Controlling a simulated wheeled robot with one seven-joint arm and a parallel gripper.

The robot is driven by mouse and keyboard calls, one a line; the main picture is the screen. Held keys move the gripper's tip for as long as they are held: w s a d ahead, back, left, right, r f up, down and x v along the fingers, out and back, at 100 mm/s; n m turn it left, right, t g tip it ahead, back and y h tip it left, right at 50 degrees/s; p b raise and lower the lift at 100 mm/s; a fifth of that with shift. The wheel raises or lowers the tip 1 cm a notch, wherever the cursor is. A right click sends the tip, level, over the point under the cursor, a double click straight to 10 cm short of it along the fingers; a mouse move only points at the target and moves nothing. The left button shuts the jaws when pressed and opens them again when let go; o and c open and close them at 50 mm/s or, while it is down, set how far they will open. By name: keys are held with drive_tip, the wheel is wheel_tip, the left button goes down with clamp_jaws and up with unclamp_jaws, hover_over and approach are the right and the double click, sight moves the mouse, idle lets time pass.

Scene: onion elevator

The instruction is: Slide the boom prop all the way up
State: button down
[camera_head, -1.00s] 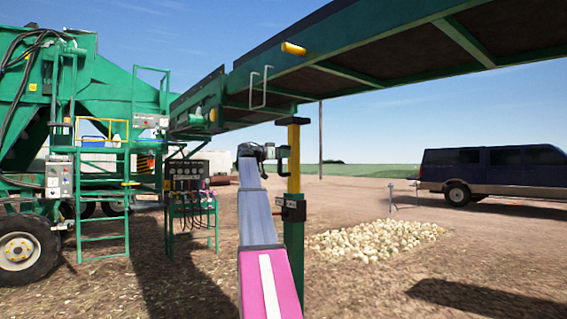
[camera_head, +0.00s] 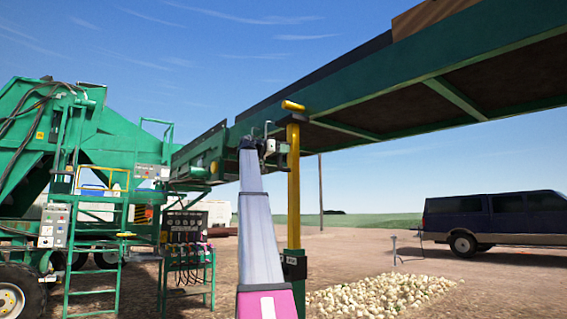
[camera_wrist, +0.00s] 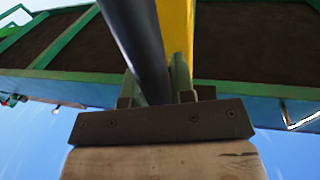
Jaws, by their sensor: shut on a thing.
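The boom prop is a yellow inner post (camera_head: 293,190) standing upright out of a green sleeve (camera_head: 293,290) with a dark collar. Its top is at the underside of the green boom (camera_head: 370,105), near a yellow roller (camera_head: 292,105); I cannot tell whether they touch. My gripper (camera_head: 268,146) is high beside the yellow post, close under the boom. In the wrist view, it is shut around a dark round bar (camera_wrist: 136,40), the prop's handle, with the yellow post (camera_wrist: 176,28) behind it. The handle is mostly hidden in the head view.
A green machine (camera_head: 100,140) with a ladder and wheels stands at the left. A control stand (camera_head: 188,245) with levers is behind my arm. A pile of onions (camera_head: 380,294) lies right of the prop, and a dark van (camera_head: 495,220) is parked farther right.

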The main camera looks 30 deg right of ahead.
drive_tip(key=shift+w+r, duration=0.1)
drive_tip(key=shift+r, duration=0.5)
drive_tip(key=c, duration=1)
unclamp_jaws()
drive_tip(key=shift+r, duration=0.15)
drive_tip(key=shift+o, duration=0.2)
drive_tip(key=shift+f, duration=0.2)
drive_tip(key=shift+a, duration=0.1)
drive_tip(key=shift+a, duration=0.4)
drive_tip(key=w+a, duration=0.1)
drive_tip(key=a, duration=0.8)
drive_tip(key=shift+a, duration=0.35)
drive_tip(key=shift+w, duration=0.1)
